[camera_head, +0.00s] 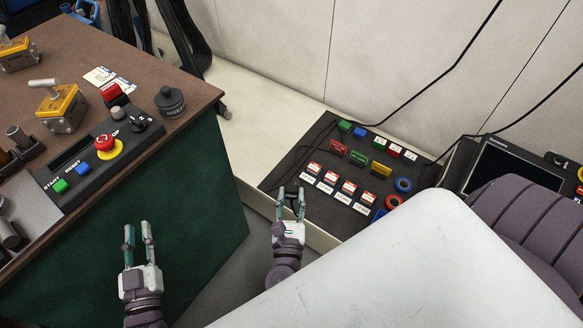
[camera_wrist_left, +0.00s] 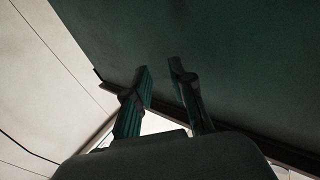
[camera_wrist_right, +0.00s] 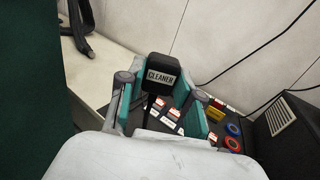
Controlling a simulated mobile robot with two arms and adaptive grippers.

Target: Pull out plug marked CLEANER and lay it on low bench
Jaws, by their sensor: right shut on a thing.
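A black plug with a white CLEANER label (camera_wrist_right: 161,77) sits between the fingers of my right gripper (camera_wrist_right: 166,104) in the right wrist view. The gripper is shut on it. In the head view my right gripper (camera_head: 291,198) is over the front left edge of a black panel (camera_head: 287,165), with only a dark bit of the plug showing. I cannot tell whether the plug touches anything below. The pale low bench (camera_head: 262,112) runs along the wall, left of and behind the panel. My left gripper (camera_head: 138,236) is open and empty beside the green workbench side; its fingers also show apart in the left wrist view (camera_wrist_left: 165,95).
The panel holds several labelled coloured blocks (camera_head: 349,187) and blue and red rings (camera_head: 403,185). Black cables (camera_head: 435,80) hang across the wall. A brown workbench (camera_head: 110,40) with a control box (camera_head: 95,160) stands left. The bench left of the panel is clear.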

